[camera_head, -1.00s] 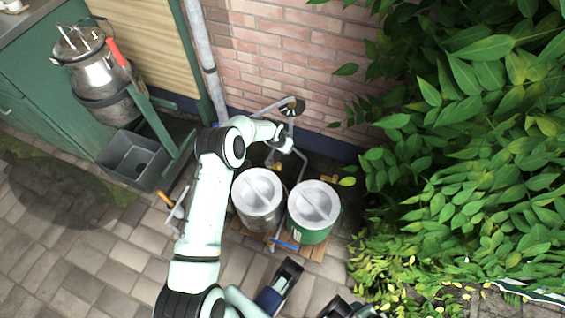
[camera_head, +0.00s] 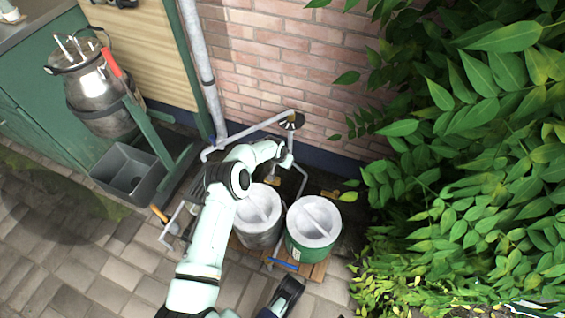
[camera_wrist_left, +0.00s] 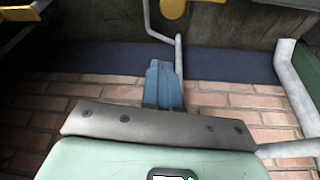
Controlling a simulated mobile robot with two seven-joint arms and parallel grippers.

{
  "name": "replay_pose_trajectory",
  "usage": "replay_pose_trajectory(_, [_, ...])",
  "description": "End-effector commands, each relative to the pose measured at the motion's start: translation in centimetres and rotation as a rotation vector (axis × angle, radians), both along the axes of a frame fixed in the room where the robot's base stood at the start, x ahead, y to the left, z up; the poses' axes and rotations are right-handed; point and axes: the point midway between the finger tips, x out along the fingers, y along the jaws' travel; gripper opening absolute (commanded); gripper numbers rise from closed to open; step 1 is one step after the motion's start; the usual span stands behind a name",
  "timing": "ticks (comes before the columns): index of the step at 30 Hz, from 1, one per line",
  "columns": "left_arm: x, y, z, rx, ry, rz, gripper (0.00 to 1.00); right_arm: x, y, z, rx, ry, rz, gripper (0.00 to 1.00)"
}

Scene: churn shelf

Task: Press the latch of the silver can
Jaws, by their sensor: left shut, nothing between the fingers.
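The silver can (camera_head: 259,236) with a pale grey lid stands low by the brick wall, left of a green can (camera_head: 297,250). My left arm passes in front of its left side. The end of my left arm (camera_head: 284,156) is beyond the can, close to the wall and pipes; its fingertips are hidden in the head view. In the left wrist view the blue fingers of my left gripper (camera_wrist_left: 163,82) are shut and empty. Yellow parts (camera_head: 272,180) show behind the can, and one also shows in the wrist view (camera_wrist_left: 173,8); I cannot tell whether either is the latch.
A wall pipe (camera_head: 248,137) runs close to my left arm, and a pale pipe stands at the right in the wrist view (camera_wrist_left: 297,95). A wooden pallet (camera_head: 317,271) is under the cans. Leaves (camera_head: 450,180) fill the right.

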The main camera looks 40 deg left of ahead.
Motion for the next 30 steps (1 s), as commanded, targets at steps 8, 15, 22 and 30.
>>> replay_pose_trajectory(8, [-0.5, 0.0, -1.7, 0.001, 0.002, -0.001, 0.00, -1.3, -0.1, -0.6, 0.004, 0.041, -0.002, 0.51])
replay_pose_trajectory(15, [-2.6, -0.3, -2.0, 0.002, 0.000, 0.000, 0.00, 0.5, 0.3, 1.3, 0.003, -0.020, 0.004, 0.51])
replay_pose_trajectory(22, [-3.3, -0.5, -2.2, 0.001, -0.001, 0.001, 0.00, 0.9, 0.4, 1.7, 0.003, -0.035, 0.005, 0.51])
replay_pose_trajectory(30, [-3.3, -0.4, -2.3, 0.001, -0.001, 0.000, 0.00, 0.9, 0.4, 1.7, 0.003, -0.035, 0.005, 0.51])
